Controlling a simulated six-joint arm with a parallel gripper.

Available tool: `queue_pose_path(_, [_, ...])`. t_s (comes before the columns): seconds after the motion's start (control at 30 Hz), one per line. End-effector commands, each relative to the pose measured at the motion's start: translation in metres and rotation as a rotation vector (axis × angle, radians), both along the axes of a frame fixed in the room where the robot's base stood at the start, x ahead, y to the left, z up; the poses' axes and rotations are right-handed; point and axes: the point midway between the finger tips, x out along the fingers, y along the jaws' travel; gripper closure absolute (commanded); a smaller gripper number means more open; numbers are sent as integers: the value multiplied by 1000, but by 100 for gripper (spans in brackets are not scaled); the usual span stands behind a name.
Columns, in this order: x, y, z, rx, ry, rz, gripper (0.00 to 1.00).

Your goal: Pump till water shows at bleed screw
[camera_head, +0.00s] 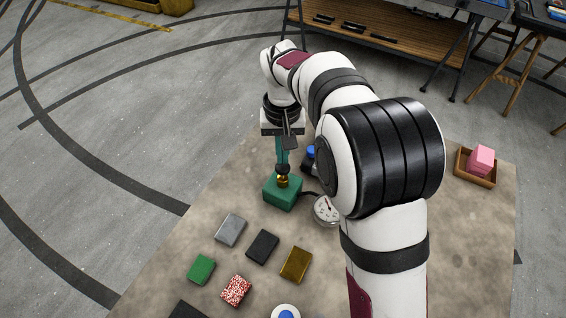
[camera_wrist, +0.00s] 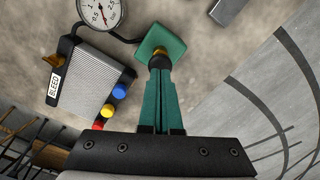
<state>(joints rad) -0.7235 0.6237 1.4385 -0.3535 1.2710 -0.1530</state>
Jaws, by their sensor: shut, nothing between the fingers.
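The hand pump is a green block (camera_head: 283,193) with a brass collar and a black knob (camera_head: 283,169) on top. The block also shows in the wrist view (camera_wrist: 163,42). My gripper (camera_head: 282,162), with teal fingers, points down at the knob. In the wrist view its shut fingers (camera_wrist: 159,70) end at the knob; I cannot tell whether they touch it. A grey ribbed radiator (camera_wrist: 92,85) has a BLEED label and a small brass screw (camera_wrist: 53,61) beside it. No water is discernible there.
Blue (camera_wrist: 119,91), yellow and red caps line one radiator edge. My arm hides most of the radiator in the head view. Several coloured blocks, including a grey one (camera_head: 230,230), lie at the front left. A wooden tray (camera_head: 476,180) with pink blocks sits right.

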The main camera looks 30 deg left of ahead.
Motion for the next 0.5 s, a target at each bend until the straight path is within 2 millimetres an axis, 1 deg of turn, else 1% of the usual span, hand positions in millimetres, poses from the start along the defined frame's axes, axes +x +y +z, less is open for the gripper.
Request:
queue_pose_path(0.17, [0, 0, 0, 0, 0, 0, 100])
queue_pose_path(0.5, [0, 0, -13, 0, 0, 1, 100])
